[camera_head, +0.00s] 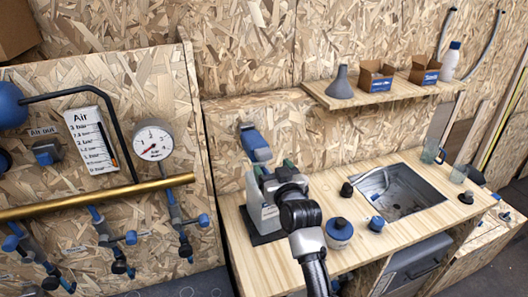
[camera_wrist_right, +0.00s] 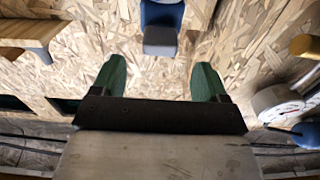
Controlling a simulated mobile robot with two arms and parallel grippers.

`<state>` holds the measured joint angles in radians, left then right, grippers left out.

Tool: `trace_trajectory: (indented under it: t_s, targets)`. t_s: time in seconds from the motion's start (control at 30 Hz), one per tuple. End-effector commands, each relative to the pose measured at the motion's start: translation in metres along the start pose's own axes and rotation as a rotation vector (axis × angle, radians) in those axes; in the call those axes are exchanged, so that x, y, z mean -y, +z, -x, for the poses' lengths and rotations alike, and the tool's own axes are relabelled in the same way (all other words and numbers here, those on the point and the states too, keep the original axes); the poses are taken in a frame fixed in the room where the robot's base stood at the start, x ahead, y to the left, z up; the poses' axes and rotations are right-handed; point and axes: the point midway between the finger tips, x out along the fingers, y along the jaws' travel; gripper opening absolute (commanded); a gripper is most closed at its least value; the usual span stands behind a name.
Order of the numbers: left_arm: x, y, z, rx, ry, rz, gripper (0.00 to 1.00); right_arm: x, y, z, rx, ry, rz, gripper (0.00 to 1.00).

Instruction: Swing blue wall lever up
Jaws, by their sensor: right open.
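The blue wall lever (camera_head: 256,147) is on the chipboard wall above the left end of the wooden counter. It has a blue body and a grey end. In the right wrist view the lever (camera_wrist_right: 162,14) is at the top centre, with its grey part (camera_wrist_right: 160,41) nearest the gripper. My right gripper (camera_head: 273,168) is just in front of and below the lever in the head view. Its two green fingers, also in the right wrist view (camera_wrist_right: 159,76), are wide apart with nothing between them. The lever lies beyond the fingertips. My left gripper is not in view.
A counter (camera_head: 300,262) with a sink (camera_head: 403,190) is below. A shelf (camera_head: 385,94) holds a grey funnel, small boxes and a bottle. A panel at left carries a gauge (camera_head: 154,142), a brass pipe (camera_head: 75,202) and several blue valves. The wall around the lever is clear.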

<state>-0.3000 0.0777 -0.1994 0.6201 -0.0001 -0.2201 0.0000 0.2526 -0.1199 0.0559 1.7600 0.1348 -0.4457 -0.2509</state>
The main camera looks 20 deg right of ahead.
Motion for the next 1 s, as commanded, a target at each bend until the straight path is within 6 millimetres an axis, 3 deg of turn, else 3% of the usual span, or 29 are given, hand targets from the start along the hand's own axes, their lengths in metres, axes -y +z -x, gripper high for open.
trace_trajectory:
  t_s: [0.2,0.4,0.83,1.0]
  targets:
    - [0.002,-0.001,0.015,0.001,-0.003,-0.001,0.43,0.0,-0.003,-0.04,0.002,-0.001,0.001,0.74]
    - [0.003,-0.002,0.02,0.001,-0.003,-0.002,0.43,0.0,-0.001,-0.063,0.002,-0.001,0.001,0.74]
    - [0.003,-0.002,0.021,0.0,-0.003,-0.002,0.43,0.0,0.001,-0.071,0.002,-0.001,0.001,0.74]
    - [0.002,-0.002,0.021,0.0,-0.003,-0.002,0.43,0.0,0.001,-0.071,0.002,-0.001,0.001,0.5]
